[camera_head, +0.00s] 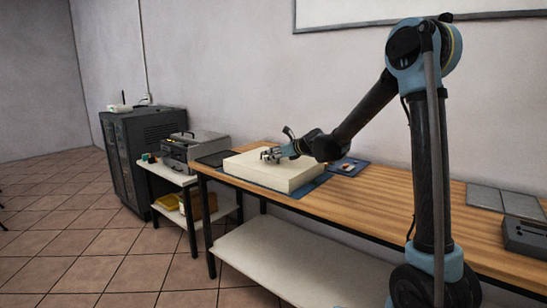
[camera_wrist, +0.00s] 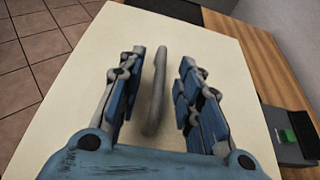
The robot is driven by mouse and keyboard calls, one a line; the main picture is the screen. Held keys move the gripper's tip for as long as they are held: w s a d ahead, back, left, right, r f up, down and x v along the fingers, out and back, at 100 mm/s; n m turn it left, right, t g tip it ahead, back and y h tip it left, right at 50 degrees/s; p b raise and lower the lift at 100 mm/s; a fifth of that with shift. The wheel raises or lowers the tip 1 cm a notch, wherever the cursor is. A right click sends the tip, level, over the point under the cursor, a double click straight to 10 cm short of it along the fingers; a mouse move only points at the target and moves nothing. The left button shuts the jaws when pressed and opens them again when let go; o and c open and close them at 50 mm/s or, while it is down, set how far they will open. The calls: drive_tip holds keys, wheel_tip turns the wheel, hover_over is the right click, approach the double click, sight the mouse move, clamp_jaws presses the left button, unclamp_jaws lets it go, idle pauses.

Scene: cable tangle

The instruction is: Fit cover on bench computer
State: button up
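A cream box-shaped cover (camera_head: 265,175) sits on a blue mat (camera_head: 312,186) on the wooden bench; in the wrist view its flat top (camera_wrist: 85,75) fills most of the picture. A grey bar handle (camera_wrist: 155,90) rises from the top. My gripper (camera_head: 270,156) is just above the cover, with its blue fingers (camera_wrist: 163,58) open, one on each side of the handle. Gaps show between the handle and both fingers. No bench computer shows at the cover; whether one is underneath is hidden.
A dark flat pad (camera_head: 214,159) lies left of the cover, and a small blue mat with parts (camera_head: 348,167) lies to its right. A dark device (camera_head: 526,238) and grey panels (camera_head: 485,197) are at the bench's right. A side table (camera_head: 165,172) and dark cabinet (camera_head: 140,150) stand left.

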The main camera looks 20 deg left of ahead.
drive_tip(key=v, duration=1.2)
drive_tip(key=shift+w, duration=0.15)
wheel_tip(320, 180, up, 6)
idle(0.9)
